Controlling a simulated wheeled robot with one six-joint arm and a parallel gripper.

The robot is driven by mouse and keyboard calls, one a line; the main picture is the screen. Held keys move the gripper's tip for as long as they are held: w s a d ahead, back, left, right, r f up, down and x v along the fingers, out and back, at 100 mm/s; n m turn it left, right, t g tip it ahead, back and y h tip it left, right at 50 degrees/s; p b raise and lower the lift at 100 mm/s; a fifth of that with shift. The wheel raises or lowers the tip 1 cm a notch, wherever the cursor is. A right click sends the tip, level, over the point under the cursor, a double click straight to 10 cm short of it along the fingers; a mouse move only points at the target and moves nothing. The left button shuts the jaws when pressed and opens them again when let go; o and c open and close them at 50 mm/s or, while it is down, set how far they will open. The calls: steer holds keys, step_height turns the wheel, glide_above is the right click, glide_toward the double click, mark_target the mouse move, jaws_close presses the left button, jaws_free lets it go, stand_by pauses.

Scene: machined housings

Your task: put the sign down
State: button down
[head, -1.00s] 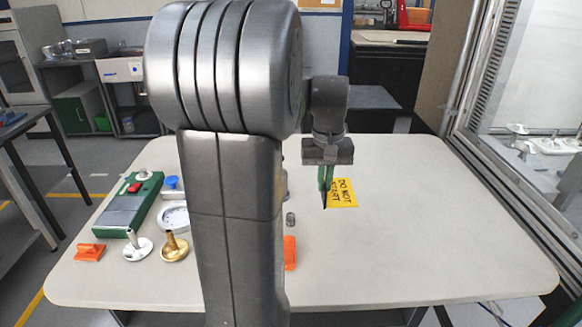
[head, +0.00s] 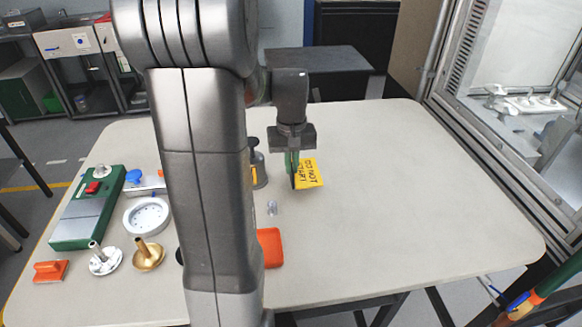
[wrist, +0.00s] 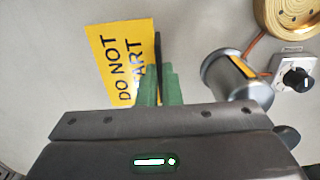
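The yellow sign (head: 310,173) reads DO NOT START and is at the middle of the table, beside my gripper (head: 292,170). In the wrist view the sign (wrist: 118,60) is up and left of my green fingers (wrist: 158,82), its face toward the camera. A thin dark upright strip at the sign's right edge runs down between the fingers, which look closed on it. The fingers hide part of the lettering. I cannot tell whether the sign's lower edge touches the table.
A metal cylinder (wrist: 232,76) lies close right of the fingers in the wrist view, with a black knob (wrist: 296,79) beyond. An orange block (head: 270,247), a small grey cylinder (head: 272,208), a white ring (head: 146,216) and a green box (head: 88,210) are on the table (head: 420,210); its right side is clear.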

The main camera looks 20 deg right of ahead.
steer(key=shift+f, duration=0.8)
steer(key=shift+f, duration=0.2)
steer(key=c, duration=1.6)
jaws_free()
steer(key=shift+r, duration=0.1)
